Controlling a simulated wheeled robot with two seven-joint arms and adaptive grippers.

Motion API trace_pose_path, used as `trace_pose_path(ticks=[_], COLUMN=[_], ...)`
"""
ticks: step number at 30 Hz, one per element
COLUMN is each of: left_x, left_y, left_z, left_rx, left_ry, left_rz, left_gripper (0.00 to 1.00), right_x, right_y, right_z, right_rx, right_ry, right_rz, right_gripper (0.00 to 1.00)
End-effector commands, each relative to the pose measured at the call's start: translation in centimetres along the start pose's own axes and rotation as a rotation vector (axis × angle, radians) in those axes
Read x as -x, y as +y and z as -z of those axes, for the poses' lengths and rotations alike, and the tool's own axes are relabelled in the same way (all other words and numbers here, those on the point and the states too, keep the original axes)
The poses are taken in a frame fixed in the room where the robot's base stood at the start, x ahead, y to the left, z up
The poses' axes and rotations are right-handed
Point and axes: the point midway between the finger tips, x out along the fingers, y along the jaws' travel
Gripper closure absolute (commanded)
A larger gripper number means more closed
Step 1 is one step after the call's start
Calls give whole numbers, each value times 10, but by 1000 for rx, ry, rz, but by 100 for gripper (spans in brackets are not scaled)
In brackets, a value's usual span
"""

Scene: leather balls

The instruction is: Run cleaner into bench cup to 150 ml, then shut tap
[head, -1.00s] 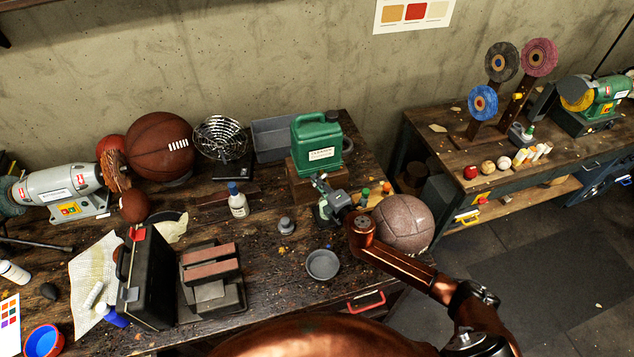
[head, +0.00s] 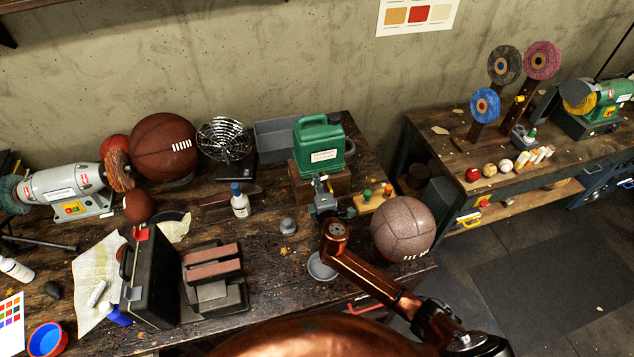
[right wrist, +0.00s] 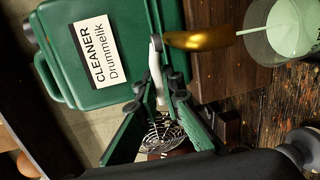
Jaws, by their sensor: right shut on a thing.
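The green cleaner can (head: 320,145) stands on a wooden block (head: 303,186) on the bench. It fills the upper left of the right wrist view (right wrist: 110,55), its label reading CLEANER. Its brass spout (right wrist: 195,40) points toward a clear cup (right wrist: 284,30). A thin pale green stream runs from the spout into the cup, which holds pale green liquid; I cannot read its marks. My right gripper (right wrist: 158,98) is shut on the white tap lever (right wrist: 156,68). In the head view the right gripper (head: 319,184) hides most of the tap and cup. My left gripper is out of view.
A grey bowl (head: 321,267) lies below my right wrist, and a grey knob-like piece (head: 288,225) sits to its upper left. A white bottle (head: 240,203) stands left.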

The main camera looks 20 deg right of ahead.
Motion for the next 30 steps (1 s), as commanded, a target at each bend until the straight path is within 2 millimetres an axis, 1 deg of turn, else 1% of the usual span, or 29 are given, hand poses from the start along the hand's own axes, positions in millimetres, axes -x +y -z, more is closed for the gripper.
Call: trace_pose_path(ticks=[6, 7, 14, 21, 24, 26, 29, 30], left_x=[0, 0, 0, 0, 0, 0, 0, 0], left_y=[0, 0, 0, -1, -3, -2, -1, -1], left_z=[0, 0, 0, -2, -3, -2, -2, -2], left_rx=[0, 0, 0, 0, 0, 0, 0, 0], left_ry=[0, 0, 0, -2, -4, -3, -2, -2], left_rz=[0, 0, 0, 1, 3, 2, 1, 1], left_gripper=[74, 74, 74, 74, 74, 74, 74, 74], right_x=[0, 0, 0, 0, 4, 9, 24, 32], right_y=[-1, -1, -1, 0, 0, -1, -1, -2], right_z=[-1, -1, 0, 0, 0, 0, 0, 0], right_rx=[1, 1, 1, 1, 0, 1, -1, -1], right_ry=[0, 0, 1, 2, 2, 2, 3, 2], right_rz=[2, 2, 1, 0, 0, 0, 1, 2], right_gripper=[100, 91, 75, 74, 74, 74, 74, 74])
